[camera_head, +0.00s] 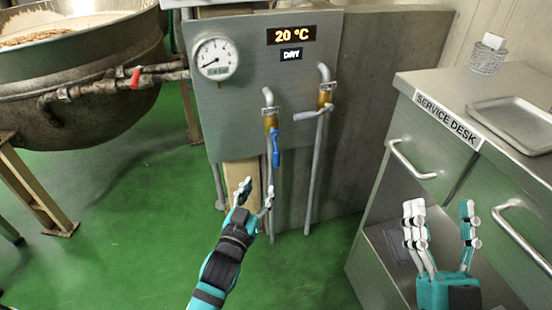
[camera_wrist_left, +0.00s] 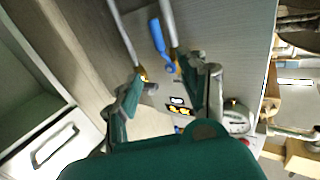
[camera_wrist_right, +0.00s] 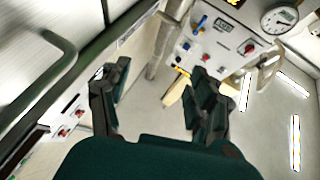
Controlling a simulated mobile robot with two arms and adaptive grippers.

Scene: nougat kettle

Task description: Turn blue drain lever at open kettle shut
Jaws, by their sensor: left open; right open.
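The blue lever (camera_head: 275,148) hangs straight down from the brass valve (camera_head: 270,122) on the left pipe of the grey panel. It also shows in the left wrist view (camera_wrist_left: 157,36), beyond the fingertips. My left gripper (camera_head: 257,192) is open, below and slightly left of the lever, apart from it. My left gripper also shows in its wrist view (camera_wrist_left: 168,75), empty between the fingers. The open kettle (camera_head: 90,105) is at the upper left, with a pale mass inside. My right gripper (camera_head: 440,220) is open and empty in front of the service desk.
A second pipe valve with a grey lever (camera_head: 308,115) is just right of the blue one. A red handle (camera_head: 135,77) sits on the kettle's side pipe. The service desk (camera_head: 430,150) fills the right side, with a metal tray (camera_head: 515,118). Green floor is clear at left centre.

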